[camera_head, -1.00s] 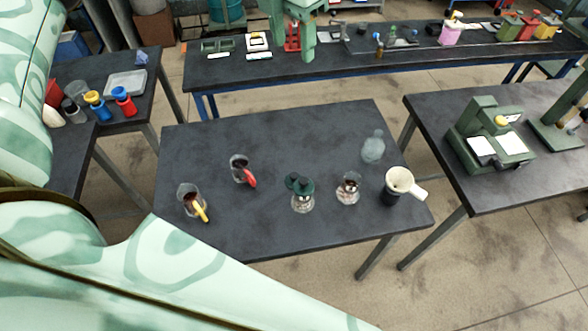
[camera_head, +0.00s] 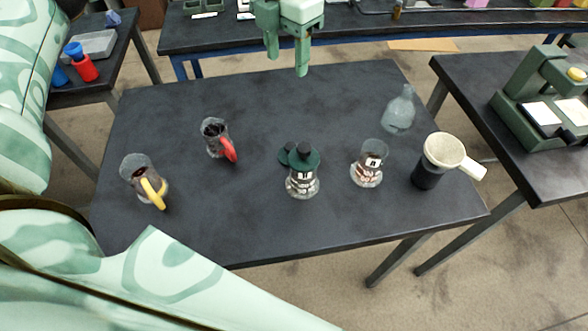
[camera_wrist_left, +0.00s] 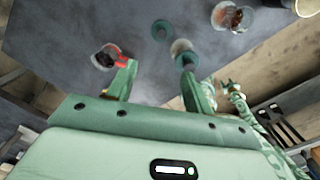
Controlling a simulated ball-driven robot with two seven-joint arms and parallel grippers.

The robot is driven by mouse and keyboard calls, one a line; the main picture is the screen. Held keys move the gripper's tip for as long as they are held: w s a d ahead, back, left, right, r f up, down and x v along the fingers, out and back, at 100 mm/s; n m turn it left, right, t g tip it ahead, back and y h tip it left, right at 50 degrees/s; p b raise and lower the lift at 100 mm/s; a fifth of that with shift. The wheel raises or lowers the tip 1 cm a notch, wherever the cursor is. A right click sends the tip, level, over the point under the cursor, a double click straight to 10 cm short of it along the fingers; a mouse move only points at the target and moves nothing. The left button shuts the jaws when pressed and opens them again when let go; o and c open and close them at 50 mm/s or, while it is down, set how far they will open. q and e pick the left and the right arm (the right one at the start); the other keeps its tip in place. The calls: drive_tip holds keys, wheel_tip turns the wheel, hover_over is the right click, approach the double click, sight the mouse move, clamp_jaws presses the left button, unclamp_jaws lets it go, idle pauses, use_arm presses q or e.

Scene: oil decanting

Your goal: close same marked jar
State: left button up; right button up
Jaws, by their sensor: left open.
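A clear jar (camera_head: 302,184) with a black-and-white mark stands mid-table, a dark green knobbed lid (camera_head: 306,160) at its top. I cannot tell whether this lid is seated. A second small green disc (camera_head: 286,154) shows beside it, at its left. Another jar (camera_head: 368,168) to the right has no lid and a similar mark; the marks are too small to read. My left gripper (camera_head: 286,58) is open and empty, beyond the jars near the table's far edge. In the left wrist view its fingers (camera_wrist_left: 158,78) are apart, with a teal ring (camera_wrist_left: 162,30) beyond them. My right gripper is not in view.
A red-handled mug (camera_head: 214,138) and a yellow-handled mug (camera_head: 138,178) stand at left. A clear bottle (camera_head: 398,112) and a dark vessel with a cream funnel (camera_head: 440,152) stand at right. The table's front strip (camera_head: 225,225) is clear.

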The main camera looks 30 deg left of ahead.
use_arm(q)
wheel_tip(320, 180, down, 7)
drive_tip(key=w+b, duration=0.1)
drive_tip(key=b, duration=0.5)
hover_over(291, 146)
drive_tip(key=f, duration=1.1)
drive_tip(key=shift+w+a+f, duration=0.1)
drive_tip(key=shift+w+a, duration=0.15)
drive_tip(key=shift+w, duration=0.05)
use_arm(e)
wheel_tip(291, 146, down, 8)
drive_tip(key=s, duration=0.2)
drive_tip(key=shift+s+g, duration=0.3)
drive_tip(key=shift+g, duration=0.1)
use_arm(q)
drive_tip(key=f, duration=0.1)
drive_tip(key=f+b, duration=0.1)
drive_tip(key=f, duration=0.3)
drive_tip(key=shift+s+d+f+b, duration=0.2)
drive_tip(key=shift+s+b, duration=0.05)
drive_tip(key=shift+b, duration=0.15)
drive_tip(key=shift+r, duration=0.1)
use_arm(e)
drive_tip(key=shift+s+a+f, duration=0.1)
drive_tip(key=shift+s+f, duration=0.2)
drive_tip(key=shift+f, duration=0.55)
use_arm(q)
drive_tip(key=c, duration=1)
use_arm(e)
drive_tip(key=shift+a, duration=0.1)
